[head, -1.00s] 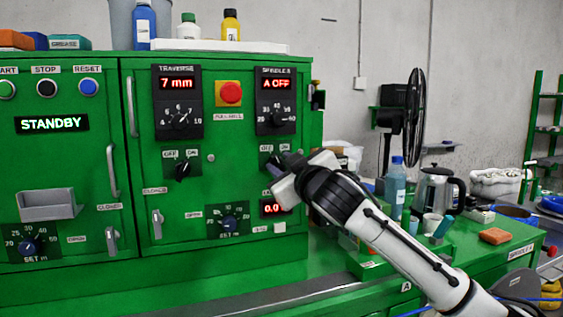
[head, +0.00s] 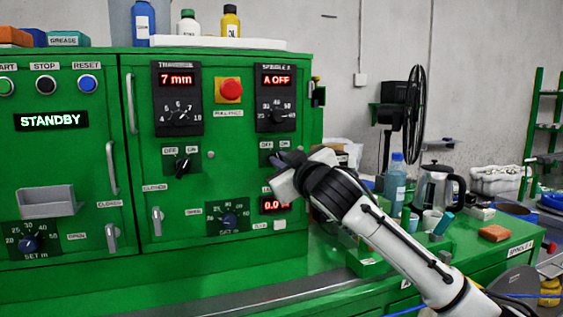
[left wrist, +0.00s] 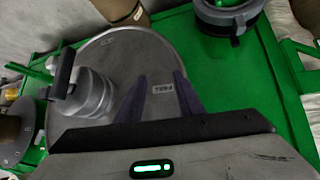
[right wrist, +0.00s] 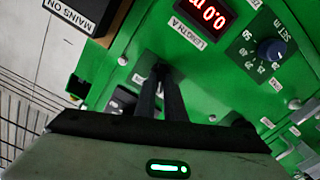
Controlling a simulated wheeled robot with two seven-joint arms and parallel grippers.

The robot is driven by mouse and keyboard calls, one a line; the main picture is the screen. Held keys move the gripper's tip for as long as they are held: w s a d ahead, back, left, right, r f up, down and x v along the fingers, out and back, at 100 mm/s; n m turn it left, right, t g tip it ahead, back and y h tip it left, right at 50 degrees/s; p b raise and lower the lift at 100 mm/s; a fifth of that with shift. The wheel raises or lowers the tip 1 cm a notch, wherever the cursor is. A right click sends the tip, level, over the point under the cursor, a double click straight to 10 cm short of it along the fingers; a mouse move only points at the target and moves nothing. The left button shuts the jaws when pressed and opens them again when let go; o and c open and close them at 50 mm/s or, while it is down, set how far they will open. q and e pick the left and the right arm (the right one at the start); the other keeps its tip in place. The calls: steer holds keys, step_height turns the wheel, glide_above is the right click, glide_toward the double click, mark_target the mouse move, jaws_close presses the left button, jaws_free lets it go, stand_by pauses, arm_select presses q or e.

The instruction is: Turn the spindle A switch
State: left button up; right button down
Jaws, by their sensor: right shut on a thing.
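The spindle A switch sits under the OFF/ON labels (head: 273,151) on the green cabinet, below the spindle panel, whose red display (head: 277,80) reads "A OFF". My right gripper (head: 279,160) is at that switch and mostly covers it. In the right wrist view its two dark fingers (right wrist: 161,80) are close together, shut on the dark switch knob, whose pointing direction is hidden. My left gripper (left wrist: 160,80) shows only in the left wrist view, open and empty over a grey round plate (left wrist: 130,55).
A similar OFF/ON switch (head: 182,164) stands to the left, under the traverse panel (head: 178,100). A red stop button (head: 230,91) is above. A length display (head: 274,205) and a set dial (head: 229,219) lie below. A bottle (head: 395,180) and kettle (head: 438,187) stand on the right bench.

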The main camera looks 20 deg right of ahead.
steer(key=m+p, duration=0.1)
steer(key=m, duration=0.2)
steer(key=m+p, duration=0.1)
steer(key=m, duration=0.3)
steer(key=m+p, duration=0.1)
steer(key=m, duration=0.3)
steer(key=shift+d, duration=0.25)
steer(key=shift+m, duration=0.3)
steer(key=c, duration=1.8)
jaws_free()
steer(key=shift+c, duration=0.2)
steer(key=s+b, duration=0.1)
steer(key=s, duration=0.9)
steer(key=shift+s+d, duration=0.2)
